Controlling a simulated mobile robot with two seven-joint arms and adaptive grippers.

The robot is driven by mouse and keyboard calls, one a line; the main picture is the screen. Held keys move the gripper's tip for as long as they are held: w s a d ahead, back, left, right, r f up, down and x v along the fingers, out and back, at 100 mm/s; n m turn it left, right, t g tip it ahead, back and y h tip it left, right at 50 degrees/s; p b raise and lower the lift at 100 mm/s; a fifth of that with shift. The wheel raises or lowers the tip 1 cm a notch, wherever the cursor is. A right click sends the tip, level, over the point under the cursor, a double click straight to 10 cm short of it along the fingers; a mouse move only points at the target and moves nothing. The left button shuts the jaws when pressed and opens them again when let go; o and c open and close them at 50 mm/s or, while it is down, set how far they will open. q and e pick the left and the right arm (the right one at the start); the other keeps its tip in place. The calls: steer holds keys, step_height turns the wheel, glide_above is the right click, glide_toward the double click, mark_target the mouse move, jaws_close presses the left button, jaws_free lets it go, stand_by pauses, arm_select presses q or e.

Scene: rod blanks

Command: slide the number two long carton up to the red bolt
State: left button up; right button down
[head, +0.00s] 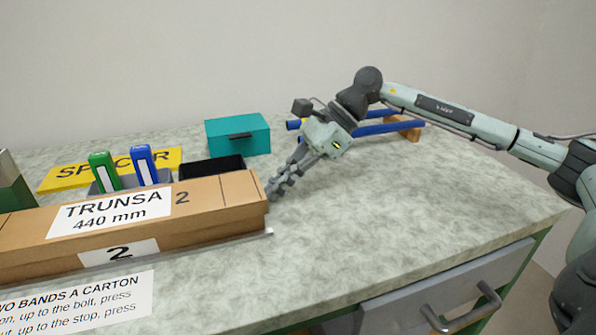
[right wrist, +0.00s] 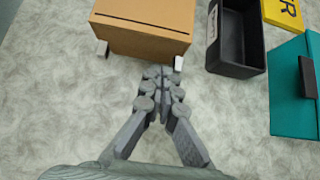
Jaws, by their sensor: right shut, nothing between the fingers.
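The number two long carton (head: 225,195) is a brown box labelled TRUNSA 440 mm and 2. It lies at the left of the bench in the head view and runs out of the picture's left edge. Its right end face (right wrist: 140,40) shows in the right wrist view. My right gripper (head: 274,187) is shut and empty, with its fingertips right at that end face; I cannot tell whether they touch it. The closed fingertips also show in the right wrist view (right wrist: 160,75). The red bolt is not visible in either view. My left gripper is not in view.
Pale rail ends (head: 268,232) stick out under the carton. Behind it are a black tray (head: 235,162), green (head: 104,172) and blue (head: 144,165) upright items, a yellow SPACER sign (head: 70,178) and a teal box (head: 250,133). Blue rods (head: 385,128) lie behind my gripper. The bench's right side is clear.

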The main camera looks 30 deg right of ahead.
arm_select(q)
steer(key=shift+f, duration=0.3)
arm_select(e)
steer(key=shift+w+a, duration=0.15)
steer(key=shift+a, duration=0.35)
steer(key=a, duration=0.3)
steer(key=w+a, duration=0.1)
steer(key=a, duration=0.2)
steer(key=w+a, duration=0.1)
steer(key=a, duration=0.2)
steer(key=shift+w, duration=0.2)
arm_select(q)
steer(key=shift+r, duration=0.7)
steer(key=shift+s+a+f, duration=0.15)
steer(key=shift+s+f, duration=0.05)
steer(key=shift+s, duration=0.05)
